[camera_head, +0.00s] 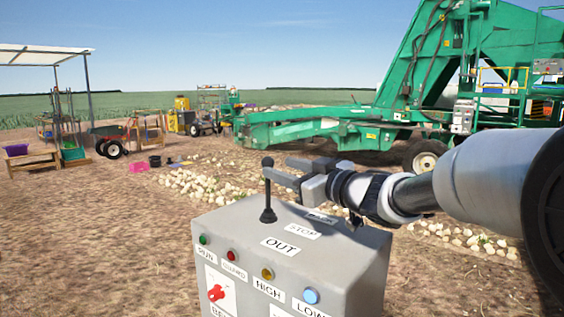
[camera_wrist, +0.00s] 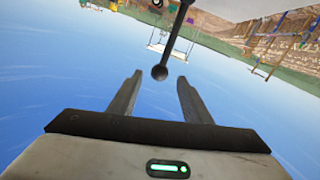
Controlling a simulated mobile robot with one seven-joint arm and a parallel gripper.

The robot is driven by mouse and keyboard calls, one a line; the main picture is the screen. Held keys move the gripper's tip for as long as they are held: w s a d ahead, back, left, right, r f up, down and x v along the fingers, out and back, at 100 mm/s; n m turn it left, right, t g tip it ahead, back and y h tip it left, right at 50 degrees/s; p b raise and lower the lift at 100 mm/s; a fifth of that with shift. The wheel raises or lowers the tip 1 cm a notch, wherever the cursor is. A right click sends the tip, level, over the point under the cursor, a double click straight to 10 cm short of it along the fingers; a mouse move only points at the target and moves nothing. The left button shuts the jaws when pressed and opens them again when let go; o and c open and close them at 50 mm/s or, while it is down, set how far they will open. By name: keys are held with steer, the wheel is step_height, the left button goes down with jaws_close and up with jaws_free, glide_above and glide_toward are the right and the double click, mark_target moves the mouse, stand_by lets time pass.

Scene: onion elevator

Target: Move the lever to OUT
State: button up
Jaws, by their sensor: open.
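The lever (camera_head: 268,192) is a thin black stick with a round knob and a cone-shaped base. It stands roughly upright on top of a grey control box (camera_head: 345,262). White labels lie beside it: OUT (camera_head: 280,246) towards the front, STOP (camera_head: 303,231) behind it, and a third farther back that I cannot read. My gripper (camera_head: 279,167) is open and level with the knob, coming from the right. In the wrist view, the lever knob (camera_wrist: 160,72) appears between the open fingertips (camera_wrist: 160,78). I cannot tell whether either finger touches it.
The box front has coloured buttons and a red switch (camera_head: 216,293). A green machine (camera_head: 340,128) stands behind, with onions (camera_head: 200,186) on the ground. A canopy (camera_head: 45,56), a wheelbarrow (camera_head: 112,138) and a pink tub (camera_head: 139,167) are far left.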

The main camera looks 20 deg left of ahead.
steer(key=x, duration=1)
steer(key=shift+w+a, duration=0.1)
jaws_close()
